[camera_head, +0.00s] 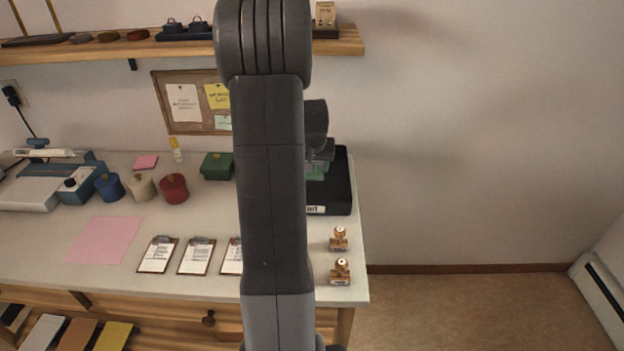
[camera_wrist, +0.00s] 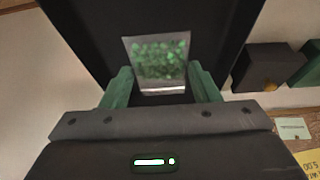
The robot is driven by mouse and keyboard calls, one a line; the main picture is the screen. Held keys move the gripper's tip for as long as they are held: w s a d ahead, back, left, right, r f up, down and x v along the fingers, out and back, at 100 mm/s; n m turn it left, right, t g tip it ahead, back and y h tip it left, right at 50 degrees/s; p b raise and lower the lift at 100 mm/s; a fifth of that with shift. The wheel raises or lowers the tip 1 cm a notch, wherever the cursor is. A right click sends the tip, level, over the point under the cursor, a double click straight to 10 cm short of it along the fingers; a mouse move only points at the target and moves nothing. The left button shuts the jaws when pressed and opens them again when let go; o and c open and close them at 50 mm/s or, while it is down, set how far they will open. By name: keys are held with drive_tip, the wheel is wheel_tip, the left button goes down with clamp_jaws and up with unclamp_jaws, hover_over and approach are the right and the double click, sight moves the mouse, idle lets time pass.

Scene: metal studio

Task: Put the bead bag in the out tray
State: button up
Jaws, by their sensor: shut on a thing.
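The bead bag (camera_wrist: 158,58), a small clear bag of green beads, is between the two green fingers of my gripper (camera_wrist: 162,84) in the wrist view. My gripper is shut on it. In the head view my gripper (camera_head: 320,152) is mostly behind my arm, and a bit of green shows below it. The black out tray (camera_head: 340,185), with a white label on its front, is at the right end of the desk. The bag is over or inside the tray; I cannot tell whether it touches the tray floor. My arm hides the tray's left part.
A green box (camera_head: 217,166) and red, cream and blue pots are left of my arm. Clipboards (camera_head: 197,256) lie near the front edge. A shelf (camera_head: 340,42) runs above the desk.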

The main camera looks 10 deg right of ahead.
wheel_tip(320, 180, down, 8)
drive_tip(key=shift+r, duration=0.25)
drive_tip(key=shift+f, duration=0.2)
drive_tip(key=o, duration=1)
drive_tip(key=shift+o, duration=0.2)
drive_tip(key=shift+r, duration=0.1)
drive_tip(key=shift+s+r, duration=0.1)
drive_tip(key=shift+r, duration=0.3)
drive_tip(key=v, duration=1.1)
drive_tip(key=shift+r, duration=0.2)
drive_tip(key=shift+s+a, duration=0.1)
drive_tip(key=shift+s, duration=0.05)
